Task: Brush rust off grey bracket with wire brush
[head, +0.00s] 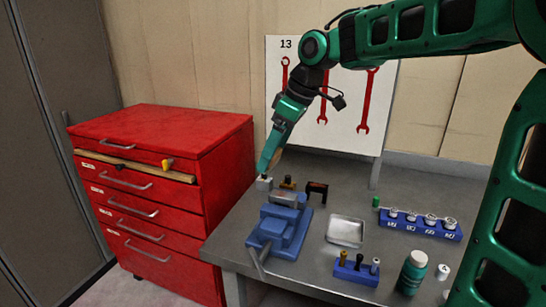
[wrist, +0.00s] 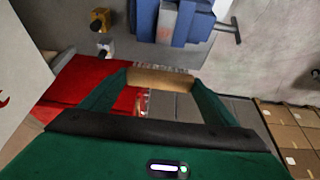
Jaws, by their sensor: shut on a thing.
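My gripper (head: 268,162) is shut on the wire brush (wrist: 160,78). The brush's tan wooden back lies across the fingertips, with pale bristles just beyond it in the wrist view. The blue vise (head: 281,232) stands on the bench, to the right of and nearer than my gripper. The grey bracket (head: 286,199) sits in the vise's jaws. In the wrist view the bracket (wrist: 168,20) shows a reddish rust patch. The brush is apart from the bracket in the wrist view.
A small grey block (head: 264,184) stands just under my gripper, with a brown block (head: 288,184) and a dark bracket-shaped piece (head: 317,188) nearby. A metal tray (head: 345,231), blue racks and a green bottle (head: 412,272) stand right. A red drawer cabinet (head: 160,150) is left.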

